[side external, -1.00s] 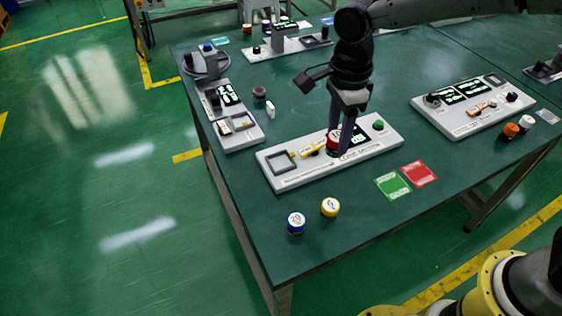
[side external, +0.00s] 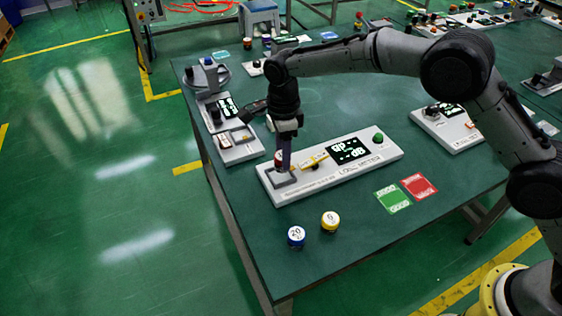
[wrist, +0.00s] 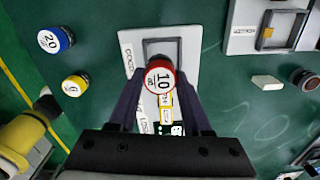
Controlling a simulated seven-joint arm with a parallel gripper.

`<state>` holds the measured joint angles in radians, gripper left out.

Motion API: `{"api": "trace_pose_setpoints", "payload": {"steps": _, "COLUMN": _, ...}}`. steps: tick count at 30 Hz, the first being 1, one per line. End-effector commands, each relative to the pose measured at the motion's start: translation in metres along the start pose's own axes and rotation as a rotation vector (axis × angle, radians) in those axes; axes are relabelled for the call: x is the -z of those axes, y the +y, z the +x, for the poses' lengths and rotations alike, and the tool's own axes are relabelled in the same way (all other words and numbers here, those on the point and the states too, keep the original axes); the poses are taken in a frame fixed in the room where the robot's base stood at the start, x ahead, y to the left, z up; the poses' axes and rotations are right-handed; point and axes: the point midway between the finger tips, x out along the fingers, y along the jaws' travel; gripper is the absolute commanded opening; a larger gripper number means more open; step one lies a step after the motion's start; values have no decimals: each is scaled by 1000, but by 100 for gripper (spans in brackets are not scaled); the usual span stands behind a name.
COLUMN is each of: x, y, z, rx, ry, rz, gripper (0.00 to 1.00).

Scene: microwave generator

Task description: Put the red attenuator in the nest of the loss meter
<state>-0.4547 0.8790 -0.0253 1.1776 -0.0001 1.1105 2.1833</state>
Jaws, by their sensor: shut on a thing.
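The red attenuator (wrist: 160,79), with a white top marked 10, is between the fingers of my gripper (wrist: 160,92), which is shut on it. In the side view my gripper (side external: 284,162) points down at the left end of the loss meter (side external: 375,163). The nest is a dark square frame on that end; it shows in the wrist view (wrist: 178,43) and in the side view (side external: 283,184). The attenuator overlaps the frame's near edge in the wrist view. I cannot tell its exact height over the nest. The meter's display is lit.
A blue attenuator (side external: 296,236) and a yellow one (side external: 330,222) stand in front of the meter. A green card (side external: 392,199) and a red card (side external: 419,187) lie to their right. Another grey device (side external: 228,140) stands behind left, and one (side external: 450,127) at right.

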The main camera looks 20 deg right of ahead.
Motion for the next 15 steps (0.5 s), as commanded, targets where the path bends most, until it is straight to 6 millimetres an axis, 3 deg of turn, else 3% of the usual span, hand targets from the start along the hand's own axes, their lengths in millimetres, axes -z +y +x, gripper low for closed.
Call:
{"api": "trace_pose_setpoints", "payload": {"steps": 4, "x": -4, "y": -5, "z": 8, "rx": 1, "ry": 0, "rz": 0, "gripper": 0}}
{"api": "trace_pose_setpoints", "payload": {"steps": 10, "x": -3, "y": -4, "z": 34, "rx": -1, "ry": 0, "rz": 0, "gripper": 0}}
{"api": "trace_pose_setpoints", "payload": {"steps": 15, "x": -4, "y": -5, "z": 36, "rx": 2, "ry": -2, "rz": 0, "gripper": 0}}
